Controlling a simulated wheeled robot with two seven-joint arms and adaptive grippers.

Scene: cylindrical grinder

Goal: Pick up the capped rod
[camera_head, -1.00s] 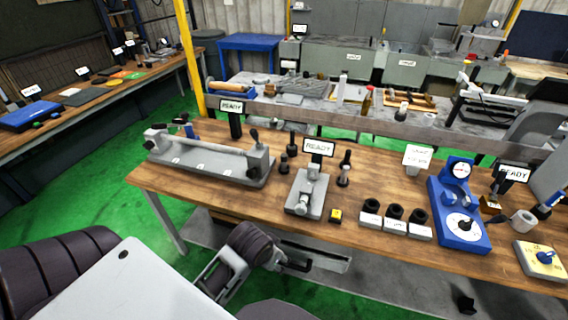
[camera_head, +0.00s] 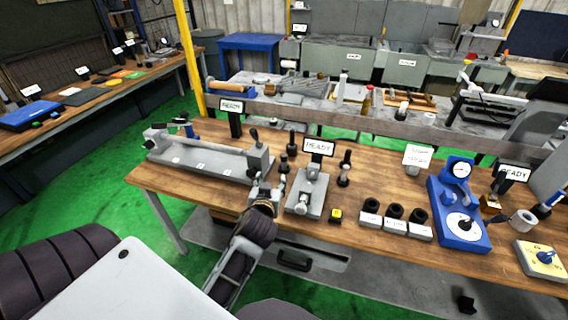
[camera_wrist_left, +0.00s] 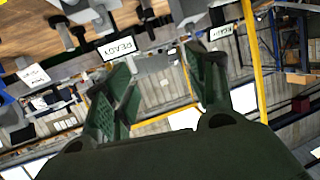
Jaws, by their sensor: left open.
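Which piece is the capped rod is not clear at this size. A long pale rod (camera_head: 205,150) lies along the grey cylindrical grinder (camera_head: 210,165) at the left of the bench. Short dark-topped posts (camera_head: 343,177) stand near a small grey fixture (camera_head: 305,192). My left gripper (camera_head: 266,192) is over the bench's front edge, between the grinder's right end and the small fixture. In the left wrist view its two dark fingers (camera_wrist_left: 163,90) are spread, with nothing between them. My right gripper is not in view.
READY signs (camera_head: 319,147) rise behind. The bench's front left corner is bare.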

